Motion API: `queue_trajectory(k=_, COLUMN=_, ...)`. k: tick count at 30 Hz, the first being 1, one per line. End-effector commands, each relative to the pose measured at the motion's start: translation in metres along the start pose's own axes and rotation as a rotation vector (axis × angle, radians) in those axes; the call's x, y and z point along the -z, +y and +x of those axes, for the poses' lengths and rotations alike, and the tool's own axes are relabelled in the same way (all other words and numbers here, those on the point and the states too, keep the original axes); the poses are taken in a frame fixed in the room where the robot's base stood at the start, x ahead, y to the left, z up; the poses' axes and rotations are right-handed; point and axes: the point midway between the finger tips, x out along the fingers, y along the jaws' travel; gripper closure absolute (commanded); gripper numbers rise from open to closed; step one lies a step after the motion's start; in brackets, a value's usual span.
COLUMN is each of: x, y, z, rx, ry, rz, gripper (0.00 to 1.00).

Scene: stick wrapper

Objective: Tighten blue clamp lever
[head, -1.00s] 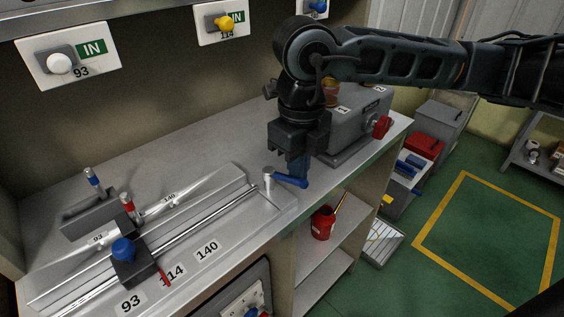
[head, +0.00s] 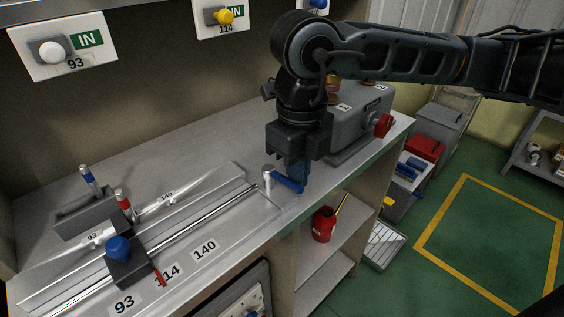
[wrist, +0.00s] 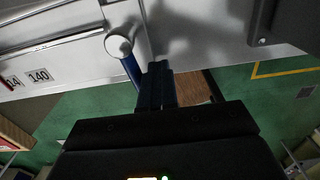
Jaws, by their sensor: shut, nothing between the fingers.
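The blue clamp lever (head: 287,183) sits on a silver pivot (head: 267,176) at the right end of the slotted rail fixture (head: 205,222). It points right, toward the bench's front edge. My gripper (head: 300,186) is shut and empty, pointing down at the lever's outer end. In the wrist view the shut fingertips (wrist: 155,68) are right beside the blue lever (wrist: 131,68), on its right side. They look to be touching it, but a small gap cannot be ruled out. The silver pivot head also shows in the wrist view (wrist: 118,44).
A blue-knobbed slider (head: 118,247) stands on the rail, with size labels 93, 114 and 140 in front. A red cup (head: 323,225) is on the shelf below. Floor at right is clear.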

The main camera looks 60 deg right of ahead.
Motion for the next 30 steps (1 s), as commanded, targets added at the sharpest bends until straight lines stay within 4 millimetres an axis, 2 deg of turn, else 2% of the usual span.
queue_trajectory(k=8, x=0.001, y=0.002, z=-0.005, rx=0.0, ry=0.001, rz=-0.001, gripper=1.0)
queue_trajectory(k=30, x=0.001, y=0.001, z=-0.059, rx=0.001, ry=0.0, rz=0.0, gripper=1.0)
